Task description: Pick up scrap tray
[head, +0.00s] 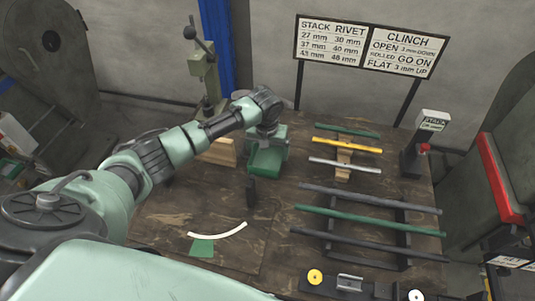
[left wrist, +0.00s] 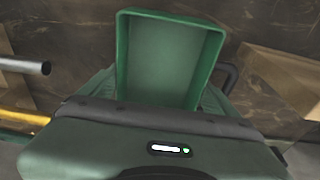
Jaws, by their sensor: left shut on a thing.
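The scrap tray, an open green box (head: 266,161), is at the back middle of the wooden table, right of the press. In the left wrist view the tray (left wrist: 168,62) looks empty inside, with its rim facing the camera. My left gripper (head: 268,143) is over the tray's far side and shut on it. The gripper's own body hides the near part of the tray and the fingertips in the left wrist view. I cannot tell whether the tray is clear of the table. My right gripper is not in view.
A press with a lever (head: 203,65) stands at the back. Coloured bars (head: 345,147) and longer bars on a black rack (head: 365,222) lie to the right. A small black upright block (head: 251,191) stands in front of the tray. A white curved strip (head: 218,231) lies nearer.

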